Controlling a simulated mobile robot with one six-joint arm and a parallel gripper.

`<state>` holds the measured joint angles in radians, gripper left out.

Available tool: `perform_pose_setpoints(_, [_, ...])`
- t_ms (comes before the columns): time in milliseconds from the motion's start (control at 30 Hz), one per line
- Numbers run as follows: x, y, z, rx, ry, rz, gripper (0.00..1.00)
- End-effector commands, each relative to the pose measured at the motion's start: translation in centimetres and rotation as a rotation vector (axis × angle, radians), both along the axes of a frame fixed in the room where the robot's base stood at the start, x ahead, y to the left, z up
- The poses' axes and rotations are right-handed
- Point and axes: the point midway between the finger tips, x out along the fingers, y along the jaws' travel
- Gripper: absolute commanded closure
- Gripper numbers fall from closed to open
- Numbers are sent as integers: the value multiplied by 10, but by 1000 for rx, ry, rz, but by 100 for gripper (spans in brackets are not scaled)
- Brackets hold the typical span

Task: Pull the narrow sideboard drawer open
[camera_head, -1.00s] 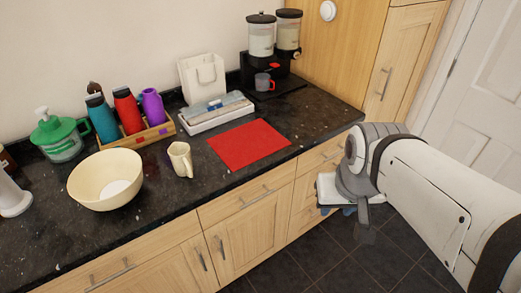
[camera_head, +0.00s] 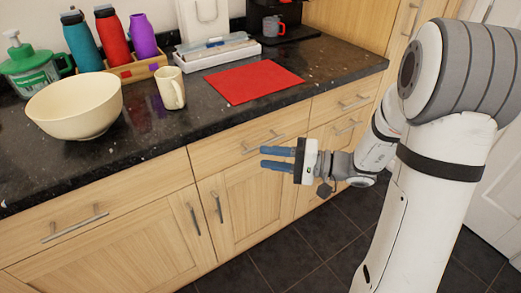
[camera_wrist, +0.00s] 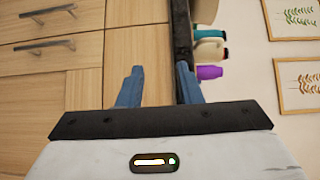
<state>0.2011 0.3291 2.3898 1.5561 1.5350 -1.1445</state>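The wooden sideboard has a row of drawers under its dark worktop, all shut. The narrower drawer (camera_head: 330,105) at the right has a horizontal bar handle (camera_head: 355,102). A wider middle drawer (camera_head: 225,151) is beside it, with its own bar handle (camera_head: 262,141). Which one the task means is not certain. My gripper (camera_head: 266,157) is open and empty, its blue fingers pointing left, in front of the middle drawer's side of the sideboard and left of the narrower drawer. In the wrist view its fingers (camera_wrist: 158,84) are apart, with a plain drawer front (camera_wrist: 140,48) beyond.
Another drawer handle (camera_head: 348,127) is below the narrower drawer. Cupboard door handles (camera_head: 217,207) stick out lower down. A cream bowl (camera_head: 75,105), a mug (camera_head: 171,88) and a red mat (camera_head: 253,82) are on the worktop. The tiled floor (camera_head: 270,260) in front is clear.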

Motion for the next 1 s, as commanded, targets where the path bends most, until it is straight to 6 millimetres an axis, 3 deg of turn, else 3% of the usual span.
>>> perform_pose_setpoints(33, [18,-7,-33,55,-20,-73,68])
perform_pose_setpoints(100, [40,-19,-50,110,-65,-175,68])
perform_pose_setpoints(300, [73,-42,-75,170,-148,-351,68])
perform_pose_setpoints(433, [82,-38,-75,176,-161,-376,68])
perform_pose_setpoints(800, [111,8,-63,175,-161,-373,68])
perform_pose_setpoints(1000, [117,18,-61,175,-158,-375,68])
